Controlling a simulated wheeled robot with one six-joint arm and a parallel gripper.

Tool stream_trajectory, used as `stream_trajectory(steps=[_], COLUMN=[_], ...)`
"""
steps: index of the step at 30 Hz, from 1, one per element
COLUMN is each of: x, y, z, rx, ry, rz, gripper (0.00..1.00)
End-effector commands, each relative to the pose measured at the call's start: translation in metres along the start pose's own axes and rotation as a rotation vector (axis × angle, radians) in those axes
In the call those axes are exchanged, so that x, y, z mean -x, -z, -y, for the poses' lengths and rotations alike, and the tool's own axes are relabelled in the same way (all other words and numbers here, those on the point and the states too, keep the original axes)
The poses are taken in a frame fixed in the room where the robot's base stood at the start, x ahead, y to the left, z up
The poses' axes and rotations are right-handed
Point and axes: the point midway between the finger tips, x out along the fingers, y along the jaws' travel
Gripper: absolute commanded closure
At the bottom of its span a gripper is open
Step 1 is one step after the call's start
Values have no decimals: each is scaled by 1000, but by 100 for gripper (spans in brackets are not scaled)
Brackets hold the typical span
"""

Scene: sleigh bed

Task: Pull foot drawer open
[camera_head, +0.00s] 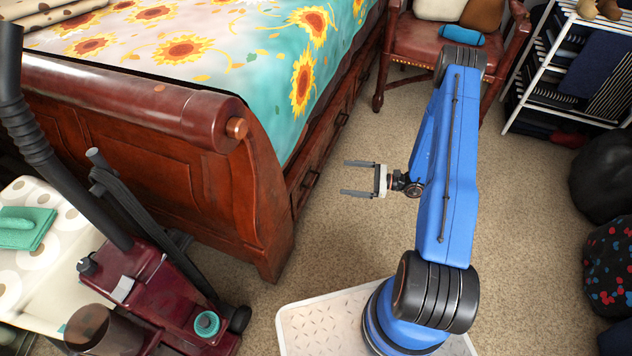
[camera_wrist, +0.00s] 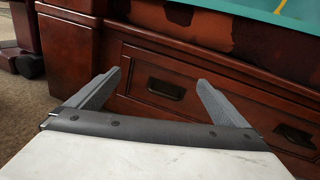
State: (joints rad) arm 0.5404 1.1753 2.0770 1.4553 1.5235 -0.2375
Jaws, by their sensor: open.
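The wooden sleigh bed (camera_head: 160,150) has drawers low along its right side. The foot drawer (camera_wrist: 135,72) is nearest the bed's end post and looks shut, with a dark recessed-looking handle (camera_wrist: 166,88). That handle also shows in the head view (camera_head: 309,184), foreshortened. My gripper (camera_head: 343,178) is open and empty, pointing left toward the drawer front, with a gap of carpet between in the head view. In the wrist view, the two fingers (camera_wrist: 160,79) frame the handle, apart from it. The lower drawer front is hidden behind my gripper.
A second drawer handle (camera_wrist: 295,137) lies farther along the bed. A red vacuum cleaner (camera_head: 150,295) stands by the footboard. A red leather chair (camera_head: 440,50) and a white shelf rack (camera_head: 545,95) stand at the back. Carpet (camera_head: 350,235) beside the bed is clear.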

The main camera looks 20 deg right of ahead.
Motion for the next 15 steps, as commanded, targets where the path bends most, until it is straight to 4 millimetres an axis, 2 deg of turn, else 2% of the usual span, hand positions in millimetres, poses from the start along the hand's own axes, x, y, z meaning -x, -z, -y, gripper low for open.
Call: stream_trajectory(steps=[1, 6, 10, 15], x=[4, 15, 20, 21], y=[19, 63, 84, 94], z=[-3, -7, -11, -13], rx=[-29, -89, -117, -130], ry=[36, 136, 185, 209], rz=[5, 16, 19, 21], gripper=[1, 1, 1, 1])
